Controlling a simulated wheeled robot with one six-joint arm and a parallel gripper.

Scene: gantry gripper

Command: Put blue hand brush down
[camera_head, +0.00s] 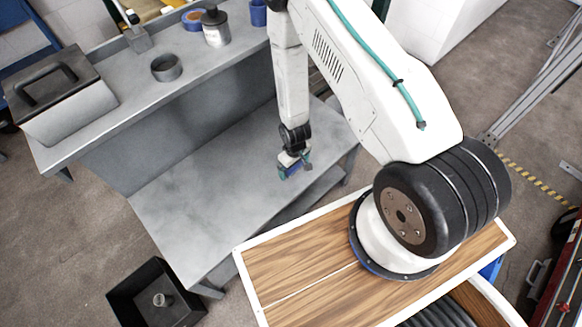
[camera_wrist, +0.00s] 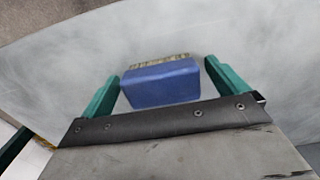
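The blue hand brush (camera_wrist: 160,85) has a blue body and a strip of tan bristles along its far edge. In the wrist view it lies between the green fingertips of my gripper (camera_wrist: 163,70), with narrow gaps showing on both sides, wider on the right. The fingers are apart and do not visibly clamp it. In the head view, my gripper (camera_head: 294,168) is low over the grey bench (camera_head: 195,215), with a small blue patch of the brush at its fingers. I cannot tell whether the brush touches the bench surface.
A raised grey counter (camera_head: 125,115) behind carries a black-topped box (camera_head: 68,103), a dark ring-shaped cup (camera_head: 166,67) and a metal can (camera_head: 215,28). A black bin (camera_head: 155,293) stands on the floor at front left. The bench to the left of my gripper is clear.

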